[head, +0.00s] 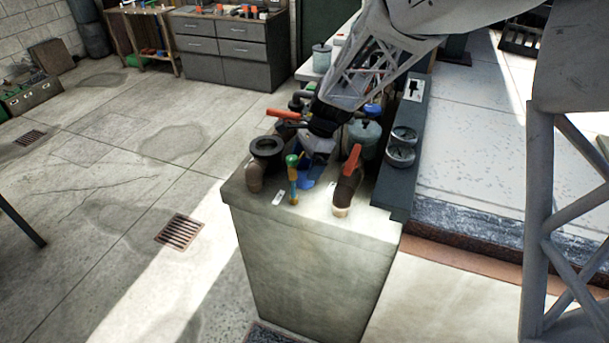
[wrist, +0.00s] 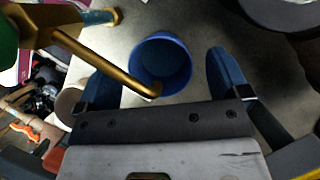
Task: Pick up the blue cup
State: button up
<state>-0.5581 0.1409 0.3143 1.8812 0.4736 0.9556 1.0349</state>
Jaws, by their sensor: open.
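The blue cup (wrist: 163,64) stands on the pale top of the block, its round opening facing the wrist camera. My gripper (wrist: 160,72) is open, with one blue finger to the left of the cup and the other to its right. Both fingers look apart from the cup, and nothing is held. In the head view my gripper (head: 310,172) is low over the block top among the fittings. Blue shows there beneath it, but I cannot tell cup from fingers. A brass rod overlaps the cup's lower left edge in the wrist view.
The brass fitting with a green top (head: 292,180) stands close to my gripper. A dark-flanged pipe (head: 266,148) is to its left and a red-handled valve (head: 350,180) to its right. Gauges (head: 401,154) and a grey-green tank (head: 364,138) crowd the right side of the block (head: 310,255).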

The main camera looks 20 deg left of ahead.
jog(key=shift+f, duration=0.2)
dwell(0.4)
jog(key=c, duration=1.1)
jog(key=shift+o, duration=0.2)
jog(key=shift+r, duration=0.15)
jog(key=shift+r, duration=0.5)
jog(key=w+d, duration=0.3)
notch_tip(320, 180, up, 14)
jog(key=shift+s+a+f, duration=0.15)
